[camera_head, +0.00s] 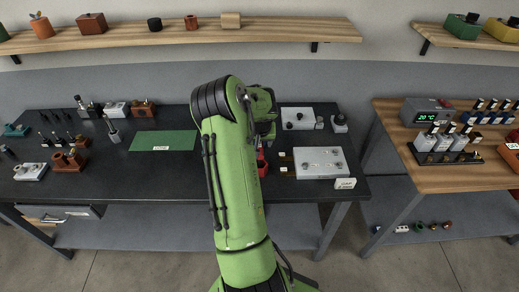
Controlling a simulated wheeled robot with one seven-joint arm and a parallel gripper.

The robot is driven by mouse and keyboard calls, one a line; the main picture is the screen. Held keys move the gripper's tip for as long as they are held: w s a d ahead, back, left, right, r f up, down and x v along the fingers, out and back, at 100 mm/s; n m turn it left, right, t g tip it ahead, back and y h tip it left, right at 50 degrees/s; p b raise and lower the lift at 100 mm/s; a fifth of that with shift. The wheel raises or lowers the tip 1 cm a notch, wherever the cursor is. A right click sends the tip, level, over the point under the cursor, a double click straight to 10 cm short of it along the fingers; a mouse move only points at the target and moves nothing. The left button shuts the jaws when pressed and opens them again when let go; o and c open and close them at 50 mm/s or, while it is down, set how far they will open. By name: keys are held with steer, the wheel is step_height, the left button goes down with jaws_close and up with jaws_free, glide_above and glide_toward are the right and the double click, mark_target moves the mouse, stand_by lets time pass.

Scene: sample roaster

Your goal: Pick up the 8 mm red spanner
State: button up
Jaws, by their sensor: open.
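A small red piece (262,161) shows on the dark bench, just right of my green arm. It may be the red spanner, but it is partly hidden and no size marking is readable. My arm reaches over the bench and its wrist is bent down. My gripper (265,143) is open, pointing down close above the red piece. The arm hides most of its fingers, and I cannot tell whether they touch the red piece.
A green mat (163,141) lies left of my arm. A wooden side table (456,180) stands at right.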

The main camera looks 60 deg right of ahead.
mark_target(260, 143)
steer(key=x, duration=0.3)
steer(key=shift+w+d, duration=0.1)
steer(key=shift+d, duration=0.05)
steer(key=shift+r, duration=0.15)
steer(key=shift+c, duration=0.4)
jaws_close()
